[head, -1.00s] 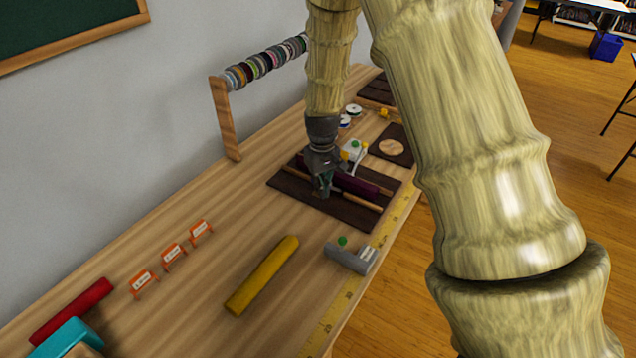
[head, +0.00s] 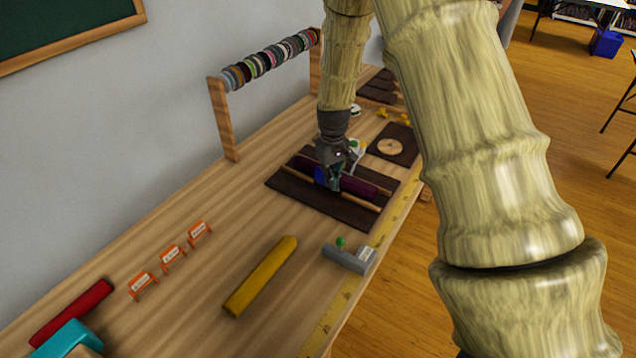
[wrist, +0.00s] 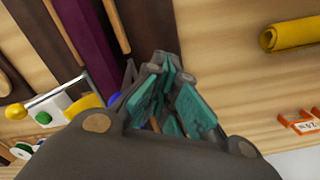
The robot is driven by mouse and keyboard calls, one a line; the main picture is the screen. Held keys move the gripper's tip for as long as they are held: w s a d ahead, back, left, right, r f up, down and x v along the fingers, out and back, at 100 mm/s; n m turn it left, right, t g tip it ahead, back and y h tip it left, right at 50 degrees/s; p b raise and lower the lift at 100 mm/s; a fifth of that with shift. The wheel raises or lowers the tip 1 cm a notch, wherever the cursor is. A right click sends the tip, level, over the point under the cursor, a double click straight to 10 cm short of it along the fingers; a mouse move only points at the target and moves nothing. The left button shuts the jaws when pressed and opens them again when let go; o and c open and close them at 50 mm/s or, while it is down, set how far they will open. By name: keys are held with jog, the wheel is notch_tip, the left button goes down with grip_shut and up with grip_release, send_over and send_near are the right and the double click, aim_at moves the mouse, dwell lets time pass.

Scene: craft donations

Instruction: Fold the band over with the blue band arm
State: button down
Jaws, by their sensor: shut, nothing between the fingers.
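A dark purple roll (head: 362,187) lies between wooden rails on a dark brown board (head: 350,215). It also shows in the wrist view (wrist: 88,40). A blue piece (head: 320,175), perhaps the blue band or its arm, shows at the roll just left of my gripper. A little blue (wrist: 114,98) also shows beside the fingers in the wrist view. My gripper (head: 334,186) is shut and empty, low over or against the roll. In the wrist view its teal-padded fingers (wrist: 172,65) are close together. I cannot tell whether they touch the roll; they hide part of it.
A white block with a green button (wrist: 55,110) stands behind the roll, near yellow knobs. A yellow roll (head: 262,277), a grey block with a green knob (head: 350,257) and orange tags (head: 172,257) are nearer. The bench between is clear.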

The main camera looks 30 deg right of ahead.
jog(key=shift+w+d+r, duration=0.25)
jog(key=shift+w+d, duration=0.55)
jog(key=shift+d, duration=0.3)
jog(key=shift+w+d+r+p, duration=0.1)
jog(key=shift+w+d+p, duration=0.2)
jog(key=shift+w+d, duration=0.35)
jog(key=shift+d, duration=0.25)
jog(key=shift+w+d, duration=0.25)
jog(key=shift+d, duration=0.25)
jog(key=shift+r, duration=0.1)
notch_tip(320, 180, up, 9)
jog(key=p, duration=0.6)
